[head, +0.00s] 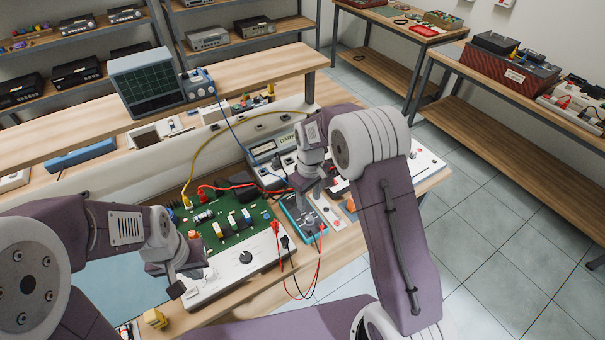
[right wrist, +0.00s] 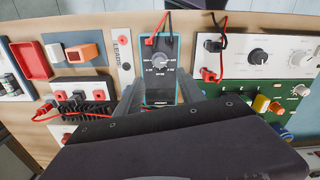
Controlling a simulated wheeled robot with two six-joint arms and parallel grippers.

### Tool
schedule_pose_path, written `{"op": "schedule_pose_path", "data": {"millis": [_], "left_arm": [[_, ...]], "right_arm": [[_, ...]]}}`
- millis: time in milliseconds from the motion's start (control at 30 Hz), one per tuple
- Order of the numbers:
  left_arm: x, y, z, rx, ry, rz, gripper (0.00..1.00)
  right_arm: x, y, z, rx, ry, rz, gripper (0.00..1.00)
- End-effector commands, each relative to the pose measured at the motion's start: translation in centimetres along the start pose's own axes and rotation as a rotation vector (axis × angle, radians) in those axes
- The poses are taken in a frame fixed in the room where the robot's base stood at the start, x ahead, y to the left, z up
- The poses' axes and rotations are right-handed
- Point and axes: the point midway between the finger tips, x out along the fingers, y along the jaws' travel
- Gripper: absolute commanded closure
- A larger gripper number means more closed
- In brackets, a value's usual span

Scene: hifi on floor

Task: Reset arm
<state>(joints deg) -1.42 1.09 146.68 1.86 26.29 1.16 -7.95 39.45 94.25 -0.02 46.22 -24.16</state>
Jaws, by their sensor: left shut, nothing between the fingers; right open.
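My left gripper (head: 181,285) is shut and empty, above the front left part of the green circuit board unit (head: 258,222) and its white panel. My right gripper (head: 307,200) points down over the teal-edged multimeter (head: 291,214) on the bench. In the right wrist view the multimeter (right wrist: 161,62), with its dial, lies beyond and between the open fingers of my right gripper (right wrist: 160,98). I cannot tell whether the fingers touch it. Part of the multimeter is hidden by the gripper.
Red and black leads (head: 318,262) hang over the bench's front edge. A yellow cable (head: 212,150) and a blue cable arch behind the board. An oscilloscope (head: 146,82) stands on the raised shelf. A red tray (right wrist: 30,60) lies on the bench. Tiled floor (head: 500,220) is clear at right.

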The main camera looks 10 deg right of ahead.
Motion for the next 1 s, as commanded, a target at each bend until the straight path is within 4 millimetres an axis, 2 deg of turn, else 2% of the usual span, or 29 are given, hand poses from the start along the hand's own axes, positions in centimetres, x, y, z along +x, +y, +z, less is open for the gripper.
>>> {"op": "schedule_pose_path", "data": {"millis": [167,233,300,367,400,500,600,700,767,800,867,1000], "left_arm": [[0.0,0.0,0.0,0.000,0.000,0.000,1.00],[0.0,0.0,0.0,0.000,0.000,0.000,1.00],[0.0,0.0,0.0,0.000,0.000,0.000,1.00],[0.0,0.0,0.0,0.000,0.000,0.000,1.00],[0.0,0.0,0.0,0.000,0.000,0.000,1.00],[0.0,0.0,0.0,0.000,0.000,0.000,1.00],[0.0,0.0,0.0,0.000,0.000,0.000,1.00],[0.0,0.0,0.0,0.000,0.000,0.000,1.00],[0.0,0.0,0.0,0.000,0.000,0.000,1.00],[0.0,0.0,0.0,0.000,0.000,0.000,1.00],[0.0,0.0,0.0,0.000,0.000,0.000,1.00],[0.0,0.0,0.0,0.000,0.000,0.000,1.00]], "right_arm": [[-0.1,0.2,0.0,0.004,0.002,0.001,0.54],[-1.5,0.8,-0.4,0.013,0.032,0.015,0.54],[-4.0,1.4,-0.1,0.030,0.072,0.034,0.54],[-5.9,1.2,1.9,0.050,0.086,0.039,0.54],[-6.8,0.8,3.7,0.075,0.094,0.041,0.54],[-7.8,-0.8,8.6,0.183,0.111,0.040,0.54],[-7.1,-2.9,13.3,0.312,0.114,0.032,0.54],[-5.5,-4.9,16.9,0.430,0.099,0.018,0.54],[-4.4,-5.8,18.4,0.492,0.078,0.008,0.54],[-4.0,-6.0,18.7,0.535,0.081,0.007,0.54],[-4.2,-5.7,18.1,0.576,0.106,0.012,0.54],[-4.2,-5.6,18.0,0.588,0.106,0.011,0.54]]}}
